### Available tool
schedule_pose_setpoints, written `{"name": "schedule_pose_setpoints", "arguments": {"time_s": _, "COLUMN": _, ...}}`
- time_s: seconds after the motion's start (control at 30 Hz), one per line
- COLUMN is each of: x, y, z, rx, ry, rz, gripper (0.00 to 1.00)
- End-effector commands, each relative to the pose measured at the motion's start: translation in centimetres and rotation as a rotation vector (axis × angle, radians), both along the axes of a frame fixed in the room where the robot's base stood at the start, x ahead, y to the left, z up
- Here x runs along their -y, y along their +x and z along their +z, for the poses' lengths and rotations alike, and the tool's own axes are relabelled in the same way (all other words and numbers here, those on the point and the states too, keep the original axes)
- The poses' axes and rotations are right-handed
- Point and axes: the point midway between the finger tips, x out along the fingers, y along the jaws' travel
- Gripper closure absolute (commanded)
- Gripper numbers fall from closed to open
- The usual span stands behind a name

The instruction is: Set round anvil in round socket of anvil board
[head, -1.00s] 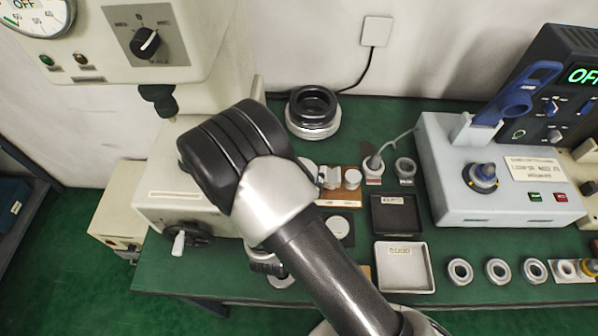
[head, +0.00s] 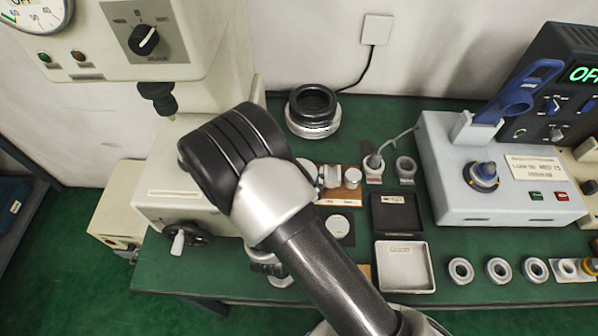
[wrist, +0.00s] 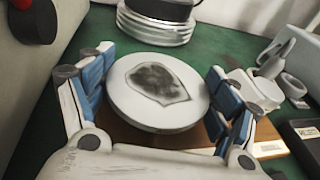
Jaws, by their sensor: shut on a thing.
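The round anvil (wrist: 158,92) is a pale thick disc with a dark patch on its top. In the wrist view it sits between the fingers of my gripper (wrist: 158,100), which is shut on it. The brown anvil board (wrist: 150,138) shows below and beside the disc; the round socket is hidden, and I cannot tell whether the disc touches the board. In the head view my arm covers the gripper and the board's left part. The board's front edge (head: 343,204) shows, with a notched block (head: 332,176) and a small round piece (head: 353,177) on it.
A black and silver ring stack (head: 313,112) stands behind the board. Two grey ring holders (head: 373,168) (head: 405,169) stand to its right. A black tray (head: 396,213) and a white tray (head: 404,267) lie in front. A large cream machine (head: 185,170) is close on the left.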

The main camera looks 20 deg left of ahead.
Motion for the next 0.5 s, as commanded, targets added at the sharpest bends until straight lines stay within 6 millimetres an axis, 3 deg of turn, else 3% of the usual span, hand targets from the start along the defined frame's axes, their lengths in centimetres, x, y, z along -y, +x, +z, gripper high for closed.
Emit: {"name": "schedule_pose_setpoints", "arguments": {"time_s": 0.5, "x": -0.03, "y": 0.03, "z": 0.65, "rx": 0.003, "ry": 0.002, "rz": 0.000, "gripper": 0.65}}
